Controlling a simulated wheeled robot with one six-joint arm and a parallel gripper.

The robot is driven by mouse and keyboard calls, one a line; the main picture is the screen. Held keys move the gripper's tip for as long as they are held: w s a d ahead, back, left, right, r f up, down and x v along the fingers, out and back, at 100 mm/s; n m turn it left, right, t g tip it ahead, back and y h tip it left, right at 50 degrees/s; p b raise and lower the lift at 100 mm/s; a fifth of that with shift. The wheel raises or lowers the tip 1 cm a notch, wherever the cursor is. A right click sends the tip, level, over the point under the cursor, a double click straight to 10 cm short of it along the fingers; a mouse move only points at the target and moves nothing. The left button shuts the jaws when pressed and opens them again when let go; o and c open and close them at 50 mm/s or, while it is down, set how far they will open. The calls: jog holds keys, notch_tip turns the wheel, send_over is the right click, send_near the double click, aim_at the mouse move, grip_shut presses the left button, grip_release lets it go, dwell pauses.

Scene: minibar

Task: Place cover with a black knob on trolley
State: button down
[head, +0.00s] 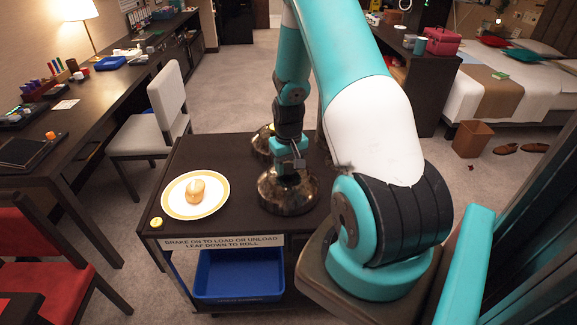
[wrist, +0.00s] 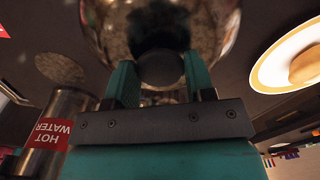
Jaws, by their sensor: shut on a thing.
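The cover is a dark, shiny, mottled metal dome (head: 287,190), upright at the trolley (head: 222,152), right of the plate in the head view. Its base appears at the trolley top; I cannot tell whether it touches. In the wrist view the dome (wrist: 112,28) fills the top middle, with its black knob (wrist: 161,68) between my fingers. My gripper (wrist: 160,82) is shut on the knob from above. In the head view my gripper (head: 289,163) sits over the dome and hides its top.
A gold-rimmed plate (head: 176,208) with a bun (head: 196,190) is on the trolley's left. Another shiny object (head: 261,139) stands behind my gripper, partly hidden. A "HOT WATER" container (wrist: 52,133) shows in the wrist view. A blue bin (head: 238,274) is below. A chair (head: 152,120) stands behind left.

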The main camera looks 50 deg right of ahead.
jog(key=shift+f, duration=0.45)
jog(key=shift+f, duration=0.15)
jog(key=shift+c, duration=2.4)
grip_release()
